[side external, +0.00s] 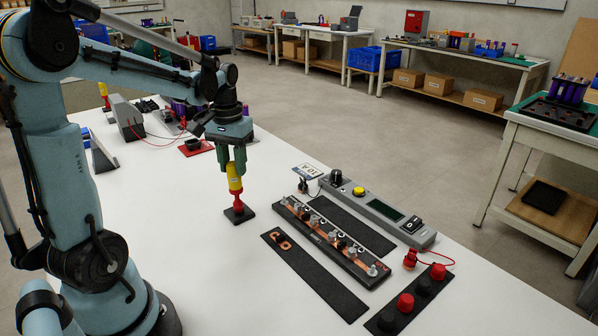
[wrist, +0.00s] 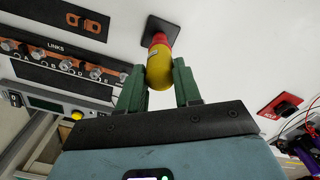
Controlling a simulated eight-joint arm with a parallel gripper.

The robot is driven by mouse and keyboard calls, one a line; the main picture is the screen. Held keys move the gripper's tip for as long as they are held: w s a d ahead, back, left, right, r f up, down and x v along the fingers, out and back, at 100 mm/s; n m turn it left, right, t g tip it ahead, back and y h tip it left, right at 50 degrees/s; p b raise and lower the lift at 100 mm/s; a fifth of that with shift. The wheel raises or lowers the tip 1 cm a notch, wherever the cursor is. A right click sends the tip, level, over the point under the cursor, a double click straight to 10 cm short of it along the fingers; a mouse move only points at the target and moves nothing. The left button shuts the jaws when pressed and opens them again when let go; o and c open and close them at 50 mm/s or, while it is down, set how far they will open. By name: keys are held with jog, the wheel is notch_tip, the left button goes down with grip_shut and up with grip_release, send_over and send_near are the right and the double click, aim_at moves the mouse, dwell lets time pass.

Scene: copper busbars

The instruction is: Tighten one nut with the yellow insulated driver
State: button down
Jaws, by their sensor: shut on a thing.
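The yellow insulated driver (side external: 235,180) has a yellow handle and a red lower part, and stands upright at a small black base (side external: 240,214) on the white table. My gripper (side external: 235,165) is shut on the driver's yellow handle from above. In the wrist view the driver (wrist: 159,68) sits between my green fingers (wrist: 160,88), over the black base. The busbar strip (side external: 330,240) with several nuts and studs lies to the right of my gripper, apart from it. In the wrist view the strip (wrist: 65,60) is marked "LINKS". I cannot tell whether the driver's tip touches the base.
A grey control box (side external: 378,213) with a yellow button stands behind the strip. A black mat (side external: 315,275) with a copper piece lies in front. Black and red caps stand on another mat (side external: 412,300). A red pad (side external: 198,147) lies behind my gripper.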

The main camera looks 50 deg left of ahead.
jog(key=shift+r, duration=2.15)
jog(key=w+d+n, duration=0.5)
jog(key=d+n, duration=0.3)
jog(key=n, duration=0.5)
jog(key=w+d+f+n, duration=0.1)
jog(key=w+d+n, duration=0.4)
jog(key=n, duration=0.9)
jog(key=d, duration=0.3)
jog(key=shift+w, duration=0.35)
